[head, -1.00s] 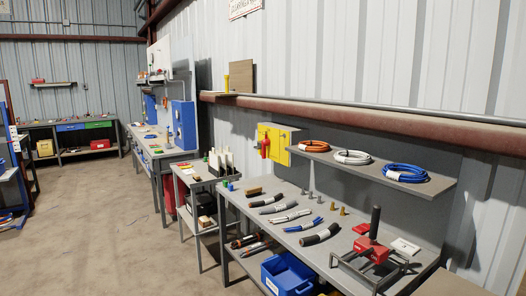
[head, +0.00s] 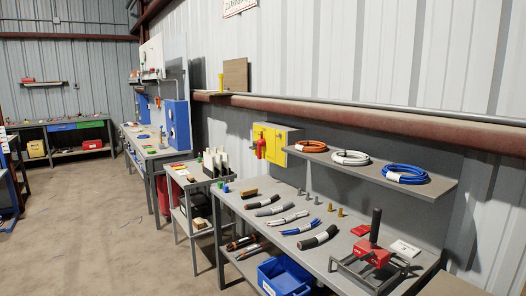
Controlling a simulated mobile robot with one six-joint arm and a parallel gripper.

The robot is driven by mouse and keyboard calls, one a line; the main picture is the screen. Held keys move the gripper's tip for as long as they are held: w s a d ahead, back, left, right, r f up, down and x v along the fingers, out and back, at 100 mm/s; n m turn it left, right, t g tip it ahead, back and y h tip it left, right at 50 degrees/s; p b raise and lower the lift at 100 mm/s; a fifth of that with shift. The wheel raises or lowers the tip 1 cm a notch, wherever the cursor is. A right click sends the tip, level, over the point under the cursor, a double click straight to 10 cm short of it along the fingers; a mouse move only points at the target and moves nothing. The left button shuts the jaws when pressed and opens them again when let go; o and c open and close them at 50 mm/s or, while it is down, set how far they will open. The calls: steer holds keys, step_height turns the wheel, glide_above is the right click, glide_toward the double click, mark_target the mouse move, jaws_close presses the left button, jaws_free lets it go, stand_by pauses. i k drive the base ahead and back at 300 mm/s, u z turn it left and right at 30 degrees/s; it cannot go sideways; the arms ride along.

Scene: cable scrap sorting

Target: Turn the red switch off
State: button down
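A red switch handle (head: 261,146) sits on the front of a yellow box (head: 277,141), which is mounted on the wall at the left end of the shelf. The handle looks like it hangs roughly upright, but it is too small to tell its exact position. My gripper is not in view.
A grey workbench (head: 300,264) below holds several cable pieces (head: 281,210) and a red tool with a black upright handle (head: 372,250). A shelf (head: 430,186) above carries coiled cables. A blue bin (head: 285,275) is underneath. Open floor (head: 90,230) lies to the left.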

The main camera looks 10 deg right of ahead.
mark_target(261, 142)
steer(key=u, duration=0.5)
steer(key=i, duration=1.3)
steer(key=u, duration=0.55)
steer(key=i, duration=1.25)
steer(key=z, duration=0.1)
